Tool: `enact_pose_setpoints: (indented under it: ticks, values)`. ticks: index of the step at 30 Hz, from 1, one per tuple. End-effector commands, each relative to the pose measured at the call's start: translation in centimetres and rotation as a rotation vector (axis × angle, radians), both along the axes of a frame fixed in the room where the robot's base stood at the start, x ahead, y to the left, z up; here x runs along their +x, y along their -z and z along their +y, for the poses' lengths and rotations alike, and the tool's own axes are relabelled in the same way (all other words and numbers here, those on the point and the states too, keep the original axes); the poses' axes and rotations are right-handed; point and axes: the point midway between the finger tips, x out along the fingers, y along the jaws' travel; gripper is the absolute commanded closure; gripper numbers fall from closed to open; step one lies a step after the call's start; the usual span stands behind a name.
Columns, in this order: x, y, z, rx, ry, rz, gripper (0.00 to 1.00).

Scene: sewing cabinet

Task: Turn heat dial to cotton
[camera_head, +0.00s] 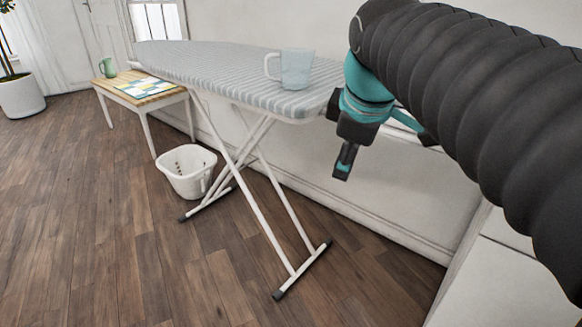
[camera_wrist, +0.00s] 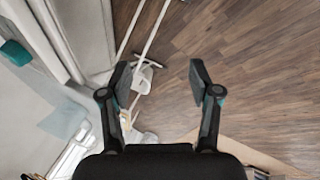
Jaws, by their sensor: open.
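No heat dial and no iron can be made out in either view. My gripper (camera_head: 345,160) hangs beside the right end of the ironing board, pointing down over the floor. In the wrist view my gripper (camera_wrist: 160,80) is open, with its two fingers wide apart and nothing between them. My dark arm covers the right side of the head view and hides what is behind it.
A translucent pale blue mug (camera_head: 296,70) stands on the striped ironing board (camera_head: 215,68). A white basket (camera_head: 188,172) sits on the floor beside the board's legs. A low table (camera_head: 165,101) bears a green jug (camera_head: 108,68). The front floor is clear.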

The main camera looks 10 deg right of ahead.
Motion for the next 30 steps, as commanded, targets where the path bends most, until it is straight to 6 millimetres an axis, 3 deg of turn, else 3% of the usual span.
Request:
enact_pose_setpoints:
  ticks: [18, 30]
  values:
    - [-5.6, 8.2, 2.3, 0.272, 0.456, -0.052, 0.38]
    - [-6.8, 10.3, 2.8, 0.339, 0.571, -0.060, 0.38]
